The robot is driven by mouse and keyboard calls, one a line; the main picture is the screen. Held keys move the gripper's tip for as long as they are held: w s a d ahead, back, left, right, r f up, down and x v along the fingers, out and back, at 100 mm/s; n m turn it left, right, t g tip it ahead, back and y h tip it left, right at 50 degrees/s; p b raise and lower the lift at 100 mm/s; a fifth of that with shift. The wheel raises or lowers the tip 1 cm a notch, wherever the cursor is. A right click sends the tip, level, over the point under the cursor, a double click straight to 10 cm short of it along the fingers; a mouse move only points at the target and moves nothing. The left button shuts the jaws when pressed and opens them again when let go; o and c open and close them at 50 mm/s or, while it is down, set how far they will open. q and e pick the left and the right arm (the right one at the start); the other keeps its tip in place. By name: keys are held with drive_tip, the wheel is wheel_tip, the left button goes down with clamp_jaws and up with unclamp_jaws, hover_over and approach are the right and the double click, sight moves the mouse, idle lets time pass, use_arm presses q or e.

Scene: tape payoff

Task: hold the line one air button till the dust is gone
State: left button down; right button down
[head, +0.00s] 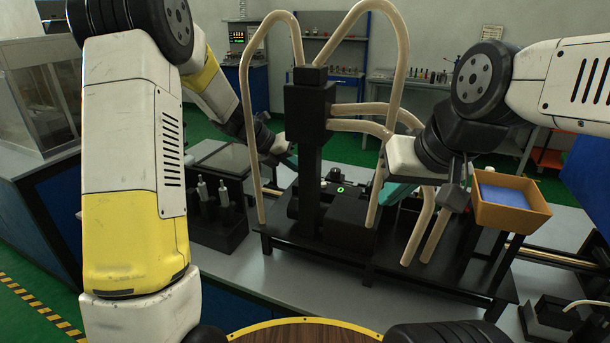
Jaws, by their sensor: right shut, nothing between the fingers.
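A black fixture (318,150) with a tall post and beige hoses stands on the bench. A small green-lit ring (340,189), which looks like a button, shows on its low black housing; I cannot read any line label. No dust can be made out at this size. My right gripper (392,194) is shut and empty, its teal fingers pointing down-left beside a beige hose, right of the green ring. I cannot tell whether it touches the housing. My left gripper (291,161) is left of the post, its teal fingertips partly hidden behind the fixture.
An orange bin (511,203) with a blue inside stands right of my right gripper. A black holder with light-coloured tools (212,193) stands at the left. Beige hoses (252,130) arch around the post, close to both grippers. Bare grey bench (240,275) shows in front.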

use_arm(q)
drive_tip(key=shift+f, duration=0.5)
idle(0.3)
drive_tip(key=shift+r, duration=0.2)
idle(2.0)
drive_tip(key=shift+r, duration=0.7)
drive_tip(key=shift+r, duration=2.5)
drive_tip(key=shift+a, duration=0.1)
